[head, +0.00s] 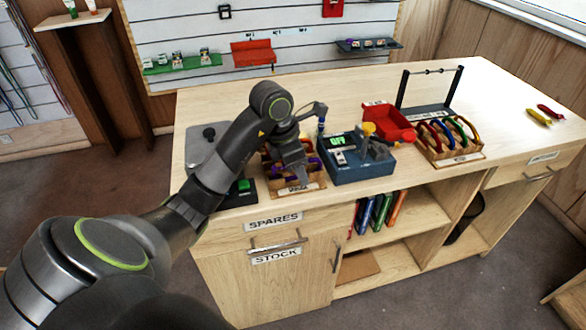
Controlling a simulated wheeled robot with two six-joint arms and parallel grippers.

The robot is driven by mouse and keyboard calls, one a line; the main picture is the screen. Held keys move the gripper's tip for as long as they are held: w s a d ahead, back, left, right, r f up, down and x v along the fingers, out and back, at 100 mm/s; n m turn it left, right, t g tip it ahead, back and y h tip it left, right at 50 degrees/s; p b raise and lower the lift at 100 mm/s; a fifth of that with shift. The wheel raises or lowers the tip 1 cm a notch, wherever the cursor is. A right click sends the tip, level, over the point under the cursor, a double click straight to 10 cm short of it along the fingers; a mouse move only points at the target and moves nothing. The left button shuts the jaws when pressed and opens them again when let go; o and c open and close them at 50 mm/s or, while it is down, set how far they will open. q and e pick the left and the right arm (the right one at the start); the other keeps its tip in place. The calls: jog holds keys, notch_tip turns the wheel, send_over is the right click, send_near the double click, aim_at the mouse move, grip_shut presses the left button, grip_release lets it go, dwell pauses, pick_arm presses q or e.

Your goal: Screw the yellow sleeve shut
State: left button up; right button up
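My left arm reaches in from the lower left, and its gripper (293,172) points down at a small labelled wooden rack (312,188) near the front edge of the bench. Purple and orange parts show in that rack around the gripper, which partly hides them. I cannot tell whether the fingers are open or touch anything. To the right, another wooden rack (462,157) holds several coloured carabiners in red, blue, green and yellow. Their sleeves are too small to make out, so I cannot pick out a yellow sleeve. My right gripper is not in view.
Beyond are a red bin (392,124) and a dark stand (428,108). A green button box (240,187) sits left. The bench's back middle is clear.

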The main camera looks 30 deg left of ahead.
pick_arm(q)
jog(key=shift+r, duration=0.1)
jog(key=shift+r+p, duration=1.3)
jog(key=shift+p, duration=0.1)
jog(key=shift+w, duration=0.1)
jog(key=shift+w+a+f+b, duration=0.1)
jog(key=shift+w+a+b, duration=0.15)
jog(key=shift+a+b, duration=0.25)
jog(key=shift+w, duration=0.15)
notch_tip(320, 180, down, 3)
jog(key=b, duration=0.3)
